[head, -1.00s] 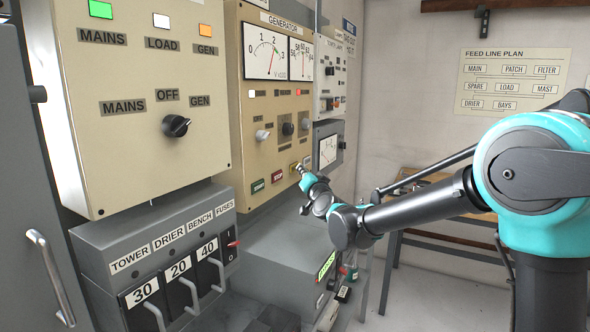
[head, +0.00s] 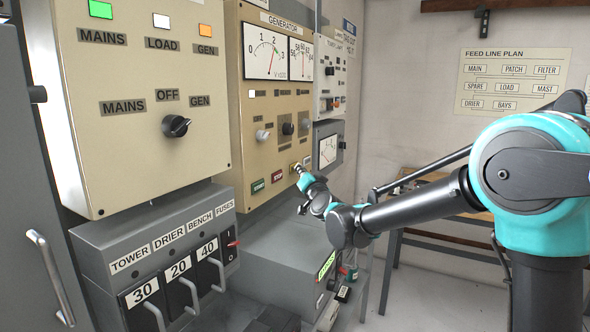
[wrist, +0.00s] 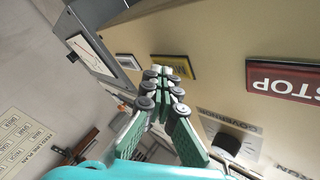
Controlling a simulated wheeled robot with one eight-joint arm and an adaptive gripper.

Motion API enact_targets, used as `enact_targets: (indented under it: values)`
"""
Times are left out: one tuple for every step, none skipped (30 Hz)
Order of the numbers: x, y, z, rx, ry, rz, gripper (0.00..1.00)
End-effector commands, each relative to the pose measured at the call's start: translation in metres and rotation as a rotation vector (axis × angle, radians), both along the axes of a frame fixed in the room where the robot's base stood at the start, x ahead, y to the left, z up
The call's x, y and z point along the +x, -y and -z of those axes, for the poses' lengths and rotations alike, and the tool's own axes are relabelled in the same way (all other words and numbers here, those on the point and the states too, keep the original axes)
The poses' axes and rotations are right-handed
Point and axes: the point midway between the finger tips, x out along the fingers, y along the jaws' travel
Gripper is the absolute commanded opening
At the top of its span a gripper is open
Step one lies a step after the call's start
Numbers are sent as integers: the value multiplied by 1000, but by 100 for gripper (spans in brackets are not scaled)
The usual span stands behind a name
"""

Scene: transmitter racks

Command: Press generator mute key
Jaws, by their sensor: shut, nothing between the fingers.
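The beige generator panel (head: 262,110) stands in the middle of the head view. Low on it are a green key (head: 258,187), a red STOP key (head: 277,177) and a small yellow key partly hidden by my gripper (head: 298,169). In the wrist view the yellow key (wrist: 178,67) has lettering too small to read; I cannot confirm which key is the mute key. My gripper (wrist: 160,72) is shut and empty, its tips close by the yellow key. I cannot tell whether they touch it. The STOP key (wrist: 285,80) is to the right in the wrist view.
A pale key (wrist: 125,61) sits beside the yellow one. Knobs (head: 288,128) are above the keys. A grey meter box (head: 328,146) adjoins on the right. A grey cabinet (head: 290,250) lies below, and a fuse box with handles (head: 165,260) is at lower left.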

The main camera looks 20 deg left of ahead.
Motion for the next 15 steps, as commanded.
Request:
enact_targets:
  values:
    - [0,0,0,-1,-1,-1,0]
    - [0,0,0,-1,-1,-1,0]
    - [0,0,0,-1,-1,-1,0]
    - [0,0,0,-1,-1,-1,0]
    - [0,0,0,-1,-1,-1,0]
    - [0,0,0,-1,-1,-1,0]
    - [0,1,0,-1,-1,-1,0]
    - [0,2,0,0,0,0,0]
    - [0,3,0,0,0,0,0]
    - [0,4,0,0,0,0,0]
    - [0,6,0,0,0,0,0]
    - [0,8,0,-1,0,1,0]
    - [0,9,0,-1,0,1,0]
    - [-1,11,0,-1,0,1,0]
    - [-1,13,0,-1,0,1,0]
